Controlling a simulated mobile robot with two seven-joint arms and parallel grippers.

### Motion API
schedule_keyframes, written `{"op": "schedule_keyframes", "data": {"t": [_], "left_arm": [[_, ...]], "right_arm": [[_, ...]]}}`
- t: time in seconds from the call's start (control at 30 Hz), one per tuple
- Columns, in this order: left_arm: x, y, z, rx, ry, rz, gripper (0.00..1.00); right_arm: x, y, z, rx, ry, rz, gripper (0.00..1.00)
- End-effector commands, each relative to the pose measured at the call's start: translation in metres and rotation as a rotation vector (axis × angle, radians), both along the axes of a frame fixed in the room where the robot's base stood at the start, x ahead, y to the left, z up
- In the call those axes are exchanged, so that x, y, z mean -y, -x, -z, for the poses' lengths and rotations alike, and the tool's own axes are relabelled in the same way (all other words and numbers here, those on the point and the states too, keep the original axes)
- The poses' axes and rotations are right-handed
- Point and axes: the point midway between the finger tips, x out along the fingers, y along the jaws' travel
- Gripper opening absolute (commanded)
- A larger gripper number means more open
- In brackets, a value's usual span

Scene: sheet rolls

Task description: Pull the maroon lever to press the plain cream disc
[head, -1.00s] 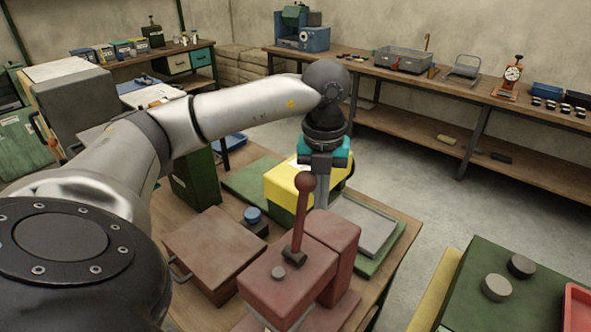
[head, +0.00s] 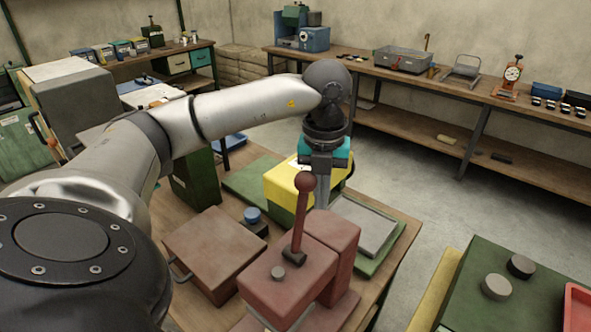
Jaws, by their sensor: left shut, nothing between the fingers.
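The maroon lever (head: 301,221) stands nearly upright on a maroon press (head: 275,284) at the front of the wooden table, with a round knob at its top. Two more discs, a plain grey-cream one (head: 496,287) and a dark one (head: 521,266), lie on a green block at the right. My left gripper (head: 321,204) is shut and points down just behind the lever's knob, hiding nothing of it. Its fingertips are partly hidden by the lever, and I cannot tell whether they touch it. My right gripper is not in view.
A yellow-topped box (head: 283,183) stands behind the lever. A brown box (head: 214,248) and a blue-capped item (head: 252,215) are to its left. A grey tray (head: 362,229) lies to the right. A red tray (head: 578,308) is at the far right edge.

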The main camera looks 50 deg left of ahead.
Motion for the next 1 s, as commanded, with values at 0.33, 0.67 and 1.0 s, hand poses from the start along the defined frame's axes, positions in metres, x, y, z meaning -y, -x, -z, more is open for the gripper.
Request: {"op": "schedule_keyframes", "data": {"t": [0.33,0.67,1.0], "left_arm": [[0.002,0.005,0.012,-0.028,-0.003,0.006,0.00],[0.003,0.023,0.013,-0.029,-0.004,0.006,0.00],[0.005,0.046,0.013,-0.028,-0.003,0.006,0.00]], "right_arm": [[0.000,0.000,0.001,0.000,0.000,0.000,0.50],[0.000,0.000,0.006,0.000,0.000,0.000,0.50],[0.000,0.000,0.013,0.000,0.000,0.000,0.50]]}}
